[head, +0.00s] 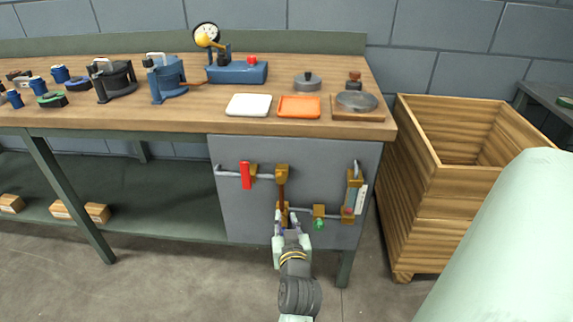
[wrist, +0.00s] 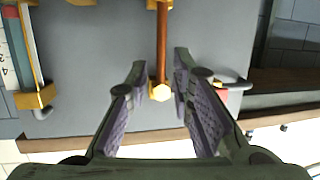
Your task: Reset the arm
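My gripper (head: 286,220) is in front of the lower part of the grey cabinet panel (head: 238,204) in the head view. In the wrist view its two fingers (wrist: 157,75) are spread apart, with a clear gap on each side of the brown rod (wrist: 163,45). The rod's gold end (wrist: 160,92) shows between the fingers, and neither finger appears to touch it. The rod (head: 282,192) also shows upright on the panel in the head view, with a gold block at its top. Its lower end is partly hidden by my gripper.
A red handle (head: 245,175) on a grey bar is left of the rod, and a green knob (head: 319,223) is to its right. The workbench top (head: 200,118) above holds pumps, a gauge and trays. A wooden crate (head: 463,190) stands at the right.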

